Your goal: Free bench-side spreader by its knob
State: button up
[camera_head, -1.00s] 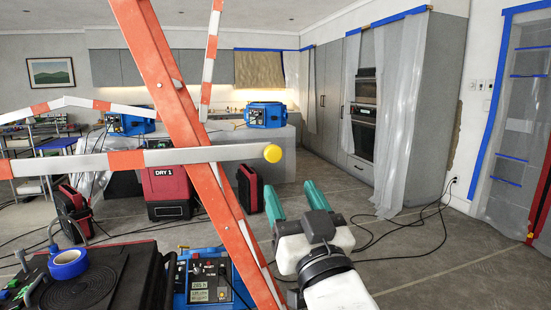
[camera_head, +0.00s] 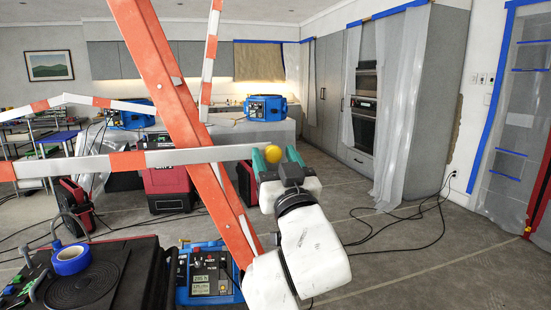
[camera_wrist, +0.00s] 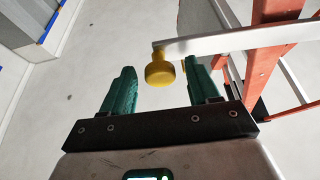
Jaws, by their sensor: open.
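The spreader is a white bar with orange bands (camera_head: 190,156), running across the orange stepladder to a yellow knob (camera_head: 273,154) at its right end. My gripper (camera_head: 275,157) is open, with green fingers on either side of the knob in the head view. In the wrist view the knob (camera_wrist: 159,73) lies between the fingers, nearer the right one. The bar (camera_wrist: 240,41) passes behind or above the right finger there. I cannot tell whether either finger touches the knob.
The orange ladder rail (camera_head: 178,100) slants down close left of my arm. A blue metered unit (camera_head: 208,275) and a black case with blue tape (camera_head: 110,265) stand at lower left. A red dryer (camera_head: 170,183) is behind. Floor at right is open, with cables.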

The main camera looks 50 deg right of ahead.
grip_shut()
dwell(0.4)
jog(key=shift+f, duration=0.1)
